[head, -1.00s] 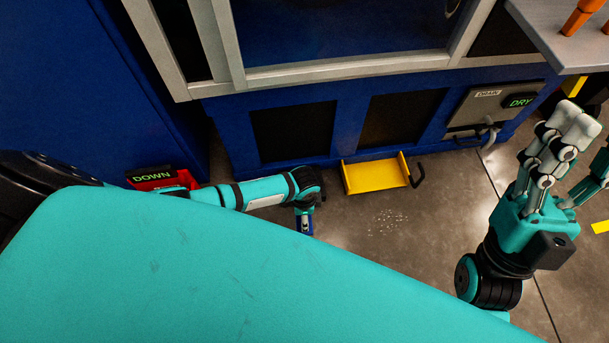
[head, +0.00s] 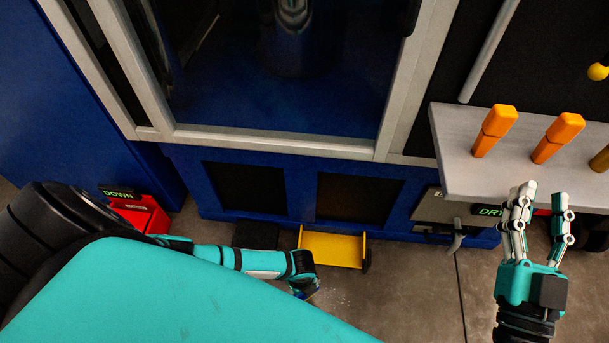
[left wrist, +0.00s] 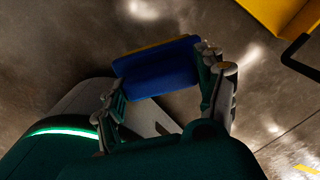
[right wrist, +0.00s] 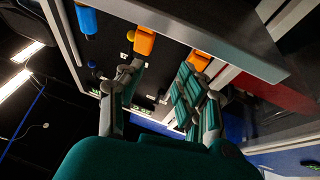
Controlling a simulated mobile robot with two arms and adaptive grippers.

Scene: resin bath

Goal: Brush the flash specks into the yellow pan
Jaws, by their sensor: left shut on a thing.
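The yellow pan (head: 332,248) lies on the floor against the blue cabinet, and its corner shows in the left wrist view (left wrist: 285,12). Pale flash specks (head: 335,297) lie scattered on the floor just in front of it, faint and partly hidden by my body. My left gripper (head: 304,288) is low by the floor, in front of the pan's left side. In the left wrist view it is shut on a blue brush (left wrist: 160,70) with a yellow edge. My right gripper (head: 540,205) is open and empty, raised at the right near the shelf.
A grey shelf (head: 455,160) with orange-handled tools (head: 495,130) stands close to my right gripper. A red box (head: 140,214) marked DOWN stands on the floor at left. The cabinet's drain valve (head: 456,240) is right of the pan. Floor right of the pan is clear.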

